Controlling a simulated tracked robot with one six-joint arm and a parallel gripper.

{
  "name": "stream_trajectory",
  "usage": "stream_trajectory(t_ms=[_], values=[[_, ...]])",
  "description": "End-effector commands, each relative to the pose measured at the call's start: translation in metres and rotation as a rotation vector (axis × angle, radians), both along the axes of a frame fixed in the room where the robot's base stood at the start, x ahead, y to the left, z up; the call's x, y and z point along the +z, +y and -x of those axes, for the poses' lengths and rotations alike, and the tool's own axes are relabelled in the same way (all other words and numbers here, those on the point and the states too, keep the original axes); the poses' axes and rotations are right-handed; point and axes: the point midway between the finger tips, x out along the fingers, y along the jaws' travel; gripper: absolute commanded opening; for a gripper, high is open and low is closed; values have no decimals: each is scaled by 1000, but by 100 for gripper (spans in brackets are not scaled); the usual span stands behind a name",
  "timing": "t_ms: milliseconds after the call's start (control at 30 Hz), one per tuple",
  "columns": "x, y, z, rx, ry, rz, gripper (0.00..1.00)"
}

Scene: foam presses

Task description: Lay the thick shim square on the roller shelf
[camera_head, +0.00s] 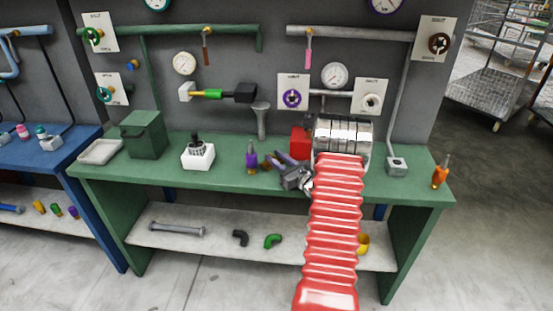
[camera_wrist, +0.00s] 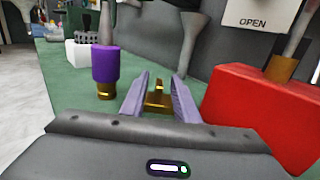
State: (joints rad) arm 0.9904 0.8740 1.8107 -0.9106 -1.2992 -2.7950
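My gripper (camera_head: 278,160) is low over the green bench top, and its two lilac fingers point away from the wrist in the wrist view (camera_wrist: 162,78). The fingers stand apart. A small stepped brass piece (camera_wrist: 158,98) shows between them and seems to fill the gap; I cannot tell whether they grip it. It may be the thick shim square, but I cannot confirm that. In the head view my gripper hides it. No shelf with clear rollers shows. The bench's lower grey shelf (camera_head: 200,246) holds a metal bar, two elbow pieces and a yellow ring.
A purple-and-brass fitting (camera_wrist: 106,70) stands close left of my fingers. A red block (camera_wrist: 265,112) stands close right. A white block (camera_head: 198,156), green box (camera_head: 143,136) and pale tray (camera_head: 100,151) are farther left. An orange fitting (camera_head: 440,174) stands at the right end.

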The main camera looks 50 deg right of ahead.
Motion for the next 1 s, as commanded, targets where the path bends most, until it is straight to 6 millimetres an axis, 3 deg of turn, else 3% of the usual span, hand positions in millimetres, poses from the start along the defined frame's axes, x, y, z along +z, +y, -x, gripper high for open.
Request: stream_trajectory(t_ms=[33, 367, 1000], values=[[-19, 2, 4, -6, 29, -16, 28], [-6, 2, 4, -6, 29, -16, 28], [-3, 14, 107, -7, 21, -17, 28]])
